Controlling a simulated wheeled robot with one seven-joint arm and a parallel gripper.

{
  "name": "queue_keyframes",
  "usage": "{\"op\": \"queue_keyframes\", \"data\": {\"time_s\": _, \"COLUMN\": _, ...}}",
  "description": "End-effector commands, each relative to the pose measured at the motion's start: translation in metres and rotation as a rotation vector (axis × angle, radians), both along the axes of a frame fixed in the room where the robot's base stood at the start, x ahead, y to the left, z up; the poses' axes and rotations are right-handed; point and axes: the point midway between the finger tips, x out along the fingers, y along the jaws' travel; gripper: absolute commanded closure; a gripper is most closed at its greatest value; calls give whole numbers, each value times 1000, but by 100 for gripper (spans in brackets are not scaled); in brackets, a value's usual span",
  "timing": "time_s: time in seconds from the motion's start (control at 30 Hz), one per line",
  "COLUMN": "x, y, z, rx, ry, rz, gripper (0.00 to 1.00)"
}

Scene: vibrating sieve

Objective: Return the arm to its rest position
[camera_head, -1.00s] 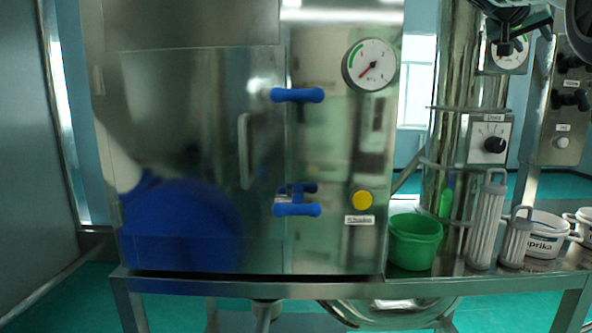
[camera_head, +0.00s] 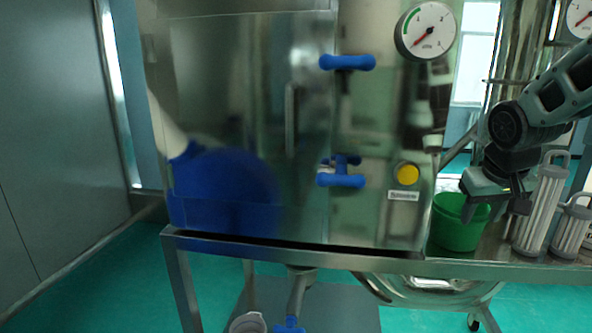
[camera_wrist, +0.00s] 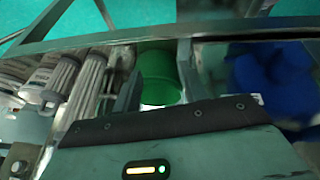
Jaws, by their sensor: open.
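My arm comes in from the right edge of the head view. In the wrist view my gripper (camera_wrist: 158,85) shows two dark fingers, with the green cup (camera_wrist: 157,72) visible beyond the gap. I cannot tell the exact distance between the fingers and the cup.
The steel cabinet (camera_head: 240,120) has blue handles (camera_head: 347,62), a gauge (camera_head: 427,30) and a yellow button (camera_head: 408,174). Grey-white ribbed filter cylinders (camera_head: 541,208) stand right of the cup. The bench edge (camera_head: 330,259) runs below. Floor at left is clear.

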Motion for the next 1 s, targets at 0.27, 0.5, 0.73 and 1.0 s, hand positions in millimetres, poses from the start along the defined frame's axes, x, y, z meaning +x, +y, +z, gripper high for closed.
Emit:
{"op": "queue_keyframes", "data": {"time_s": 0.27, "x": -87, "y": 62, "z": -69, "rx": 106, "ry": 107, "rz": 119, "gripper": 58}}
{"op": "queue_keyframes", "data": {"time_s": 0.5, "x": -134, "y": 122, "z": -86, "rx": 135, "ry": 181, "rz": 274, "gripper": 58}}
{"op": "queue_keyframes", "data": {"time_s": 0.73, "x": -182, "y": 204, "z": -77, "rx": 119, "ry": 283, "rz": 541, "gripper": 58}}
{"op": "queue_keyframes", "data": {"time_s": 1.0, "x": -249, "y": 258, "z": -69, "rx": 71, "ry": 383, "rz": 791, "gripper": 58}}
